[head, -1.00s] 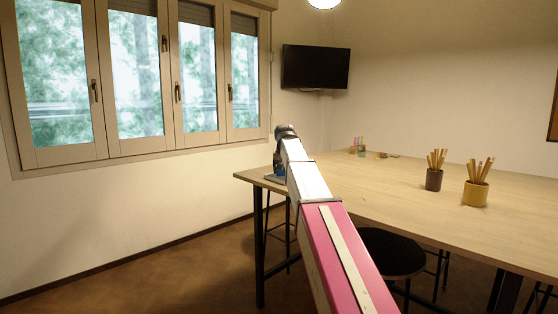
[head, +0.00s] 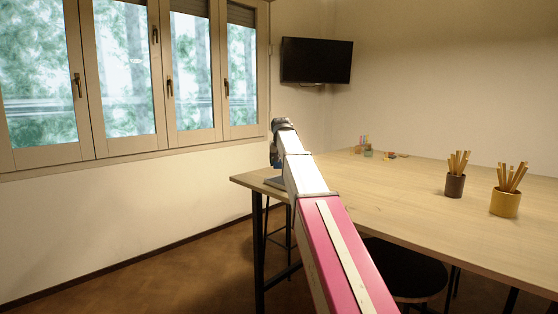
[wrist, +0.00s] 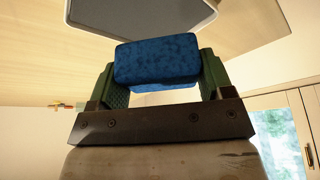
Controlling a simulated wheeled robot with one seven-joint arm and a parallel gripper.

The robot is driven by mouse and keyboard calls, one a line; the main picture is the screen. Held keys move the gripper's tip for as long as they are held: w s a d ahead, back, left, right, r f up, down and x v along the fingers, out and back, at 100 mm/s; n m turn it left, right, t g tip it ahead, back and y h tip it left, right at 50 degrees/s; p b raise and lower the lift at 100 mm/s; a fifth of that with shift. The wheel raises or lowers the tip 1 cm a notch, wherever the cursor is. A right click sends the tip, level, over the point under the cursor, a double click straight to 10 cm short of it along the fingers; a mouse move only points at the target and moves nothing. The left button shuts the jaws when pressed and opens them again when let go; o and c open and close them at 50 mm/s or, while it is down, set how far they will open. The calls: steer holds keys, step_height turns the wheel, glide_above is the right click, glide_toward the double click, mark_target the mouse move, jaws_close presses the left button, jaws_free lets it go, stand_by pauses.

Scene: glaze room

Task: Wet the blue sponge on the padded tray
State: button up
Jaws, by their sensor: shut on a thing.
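The blue sponge (wrist: 157,60) is a mottled block held between the two green fingers of my gripper (wrist: 158,72) in the wrist view. The gripper is shut on it. In the head view, my gripper (head: 275,157) is over the table's near left corner. The tray (head: 276,183) shows there only as a small grey-blue edge beside my arm. The sponge cannot be made out in the head view.
The wooden table (head: 400,200) has a dark pot (head: 455,186) and a yellow pot (head: 505,203) of sticks on its right. Small colourful items (head: 368,152) stand at its far end. A black stool (head: 405,270) is partly under it. Floor left of the table is clear.

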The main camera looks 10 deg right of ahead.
steer(key=shift+w+f, duration=0.15)
steer(key=shift+f, duration=2.85)
steer(key=shift+f, duration=0.25)
steer(key=shift+r, duration=0.1)
steer(key=shift+r, duration=3.45)
